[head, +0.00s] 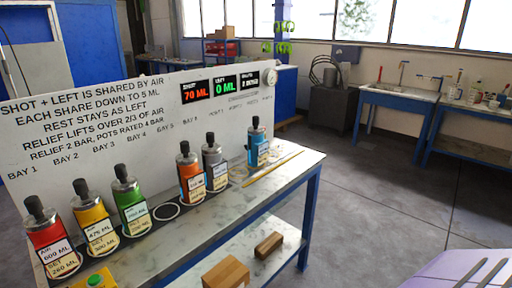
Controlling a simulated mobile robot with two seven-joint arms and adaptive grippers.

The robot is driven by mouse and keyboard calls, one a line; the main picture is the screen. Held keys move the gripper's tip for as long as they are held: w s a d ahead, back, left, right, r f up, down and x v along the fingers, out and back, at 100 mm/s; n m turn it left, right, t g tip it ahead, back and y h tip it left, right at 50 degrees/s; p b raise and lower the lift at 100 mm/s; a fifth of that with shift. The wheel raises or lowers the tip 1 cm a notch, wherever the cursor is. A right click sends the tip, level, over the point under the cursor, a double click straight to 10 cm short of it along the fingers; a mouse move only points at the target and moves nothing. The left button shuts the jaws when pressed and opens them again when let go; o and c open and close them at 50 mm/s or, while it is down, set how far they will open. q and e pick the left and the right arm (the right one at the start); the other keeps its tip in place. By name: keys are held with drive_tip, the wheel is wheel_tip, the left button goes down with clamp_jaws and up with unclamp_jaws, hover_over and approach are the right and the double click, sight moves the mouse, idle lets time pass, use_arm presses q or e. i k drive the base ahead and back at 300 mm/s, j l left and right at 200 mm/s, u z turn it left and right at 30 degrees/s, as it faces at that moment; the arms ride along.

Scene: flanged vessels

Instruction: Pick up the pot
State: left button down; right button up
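Several pots with grey caps and black tops stand upright in a row on the marble-topped bench (215,207). From left to right they are a red pot (45,236), a yellow pot (91,217), a green pot (130,201), an orange pot (188,173), a grey pot (213,158) and a blue pot (257,146). They carry pale labels with small print; the red one appears to read air 600 ML, set 260 ML. The task does not say which pot is meant. Neither of my grippers shows.
A white-ringed bay (167,211) between green and orange is empty. A yellow rod (272,169) lies near the bench's right end. A yellow box with a green button (94,280) is at the front. Wooden blocks (226,271) sit on the lower shelf. A lettered panel (60,120) stands behind.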

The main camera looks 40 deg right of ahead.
sight(258, 147)
drive_tip(key=l+u, duration=0.5)
drive_tip(key=l, duration=1.6)
